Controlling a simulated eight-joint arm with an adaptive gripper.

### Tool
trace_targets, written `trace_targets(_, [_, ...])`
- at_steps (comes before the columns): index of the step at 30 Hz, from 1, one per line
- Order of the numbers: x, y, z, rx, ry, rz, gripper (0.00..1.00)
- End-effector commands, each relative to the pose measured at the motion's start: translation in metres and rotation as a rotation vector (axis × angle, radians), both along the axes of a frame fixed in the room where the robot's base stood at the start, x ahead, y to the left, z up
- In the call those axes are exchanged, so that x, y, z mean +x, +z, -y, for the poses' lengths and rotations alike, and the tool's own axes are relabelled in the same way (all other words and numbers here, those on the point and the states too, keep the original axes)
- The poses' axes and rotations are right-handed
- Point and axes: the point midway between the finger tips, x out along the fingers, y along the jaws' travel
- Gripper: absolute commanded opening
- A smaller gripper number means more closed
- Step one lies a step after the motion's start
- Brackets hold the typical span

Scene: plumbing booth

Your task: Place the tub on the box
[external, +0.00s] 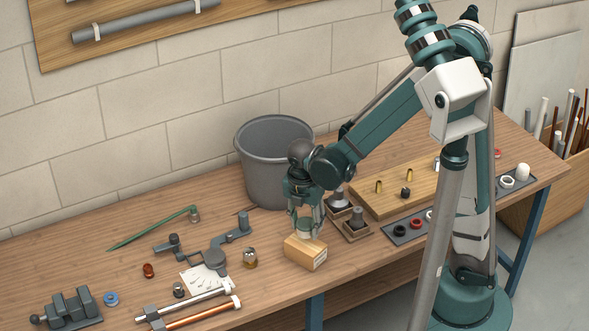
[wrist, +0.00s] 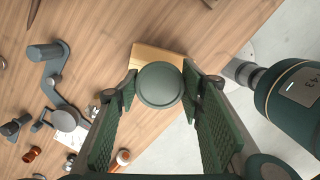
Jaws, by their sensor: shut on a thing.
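The tub (wrist: 160,85) is small and round with a grey-green lid, seen from above between my fingers in the wrist view. In the external view the tub (external: 304,229) shows as a small pale and green piece low between the fingertips. My gripper (external: 305,222) is shut on it and points down over the box. The box (external: 306,254) is a small tan block near the table's front edge. In the wrist view the box (wrist: 148,54) shows behind the tub, partly hidden. I cannot tell whether the tub's underside touches the box top.
A grey bucket (external: 272,165) stands behind my gripper. Two dark fittings on wooden bases (external: 355,222) sit just right of the box. The table's front edge is close to the box.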

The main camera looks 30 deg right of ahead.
Motion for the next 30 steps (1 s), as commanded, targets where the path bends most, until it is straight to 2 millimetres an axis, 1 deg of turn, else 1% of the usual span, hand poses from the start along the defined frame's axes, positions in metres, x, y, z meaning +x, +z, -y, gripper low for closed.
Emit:
trace_targets(5, [0.000,-0.010,0.000,0.000,0.000,0.000,0.25])
trace_targets(12, [0.000,-0.032,0.000,0.000,0.000,0.000,0.25])
trace_targets(15, [0.000,-0.037,0.000,0.000,0.000,0.000,0.25])
trace_targets(30, [0.000,-0.043,0.000,0.000,0.000,0.000,0.25])
